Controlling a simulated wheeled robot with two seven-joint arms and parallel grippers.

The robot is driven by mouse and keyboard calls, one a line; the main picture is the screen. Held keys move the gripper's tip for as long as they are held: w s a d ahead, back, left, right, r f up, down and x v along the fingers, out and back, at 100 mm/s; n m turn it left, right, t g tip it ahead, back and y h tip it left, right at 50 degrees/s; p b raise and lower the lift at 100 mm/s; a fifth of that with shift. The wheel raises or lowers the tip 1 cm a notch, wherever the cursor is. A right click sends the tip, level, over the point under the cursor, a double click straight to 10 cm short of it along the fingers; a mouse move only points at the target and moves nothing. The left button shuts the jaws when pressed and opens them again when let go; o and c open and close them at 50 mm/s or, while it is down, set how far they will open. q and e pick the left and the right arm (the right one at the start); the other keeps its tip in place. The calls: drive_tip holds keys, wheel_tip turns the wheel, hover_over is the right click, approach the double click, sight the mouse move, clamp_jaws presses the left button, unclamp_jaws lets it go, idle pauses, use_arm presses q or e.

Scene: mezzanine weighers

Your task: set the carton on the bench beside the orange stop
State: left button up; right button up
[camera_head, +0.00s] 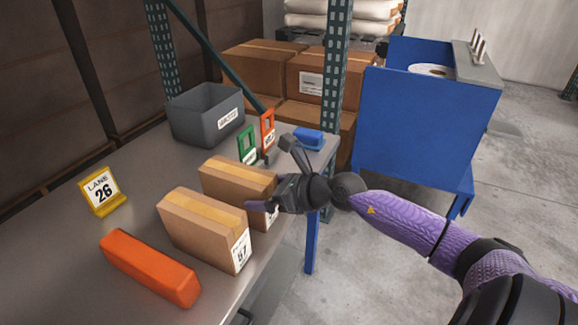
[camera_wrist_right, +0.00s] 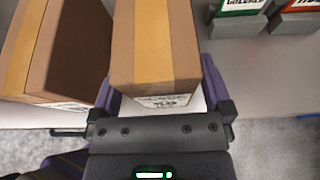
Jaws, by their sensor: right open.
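Two taped brown cartons stand on the grey bench (camera_head: 128,194). The nearer carton (camera_head: 203,229) is beside the long orange stop (camera_head: 150,267), with a gap between them. The farther carton (camera_head: 237,180) is just behind it, a narrow gap apart. My right gripper (camera_head: 268,176) is open at the front end of the farther carton. In the right wrist view this carton (camera_wrist_right: 155,45) lies between the two purple fingers, and the nearer carton (camera_wrist_right: 58,50) is left of them. Finger contact cannot be told. My left gripper is not in view.
A yellow "Lane 26" sign (camera_head: 102,191) stands left of the cartons. A grey bin (camera_head: 205,113), green holder (camera_head: 247,144), red holder (camera_head: 267,130) and blue item (camera_head: 309,138) are farther back. A rack post (camera_head: 335,95) rises behind the bench; a blue cart (camera_head: 428,125) stands right.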

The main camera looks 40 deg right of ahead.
drive_tip(key=p+v, duration=0.4)
drive_tip(key=v, duration=0.6)
drive_tip(key=s+d+f+m+g+h, duration=0.15)
drive_tip(key=s+f+m, duration=0.25)
drive_tip(key=f+m, duration=0.45)
drive_tip(key=s+d+f+m+g+h, duration=0.1)
drive_tip(key=s+d+f+m+h, duration=0.15)
drive_tip(key=s+f+m, duration=0.45)
drive_tip(key=s+d+f+m+g+h, duration=0.1)
drive_tip(key=s+f+m+h, duration=0.15)
drive_tip(key=f+m, duration=0.75)
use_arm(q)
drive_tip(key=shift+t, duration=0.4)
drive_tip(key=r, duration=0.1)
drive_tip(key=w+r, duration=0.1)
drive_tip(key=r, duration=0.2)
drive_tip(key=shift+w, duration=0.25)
use_arm(e)
drive_tip(key=s+a+f+m+g, duration=0.3)
drive_tip(key=s+a+f+m, duration=0.1)
drive_tip(key=s, duration=0.4)
drive_tip(key=s+a+f+m+g, duration=0.3)
drive_tip(key=s+a+f+m, duration=0.1)
drive_tip(key=s, duration=0.4)
drive_tip(key=s+a+f+m+g, duration=0.3)
drive_tip(key=s+a+f+m, duration=0.1)
drive_tip(key=s+a+f, duration=0.2)
drive_tip(key=shift+s+a+f+g+y, duration=0.35)
drive_tip(key=shift+s+a, duration=0.55)
drive_tip(key=shift+s, duration=0.15)
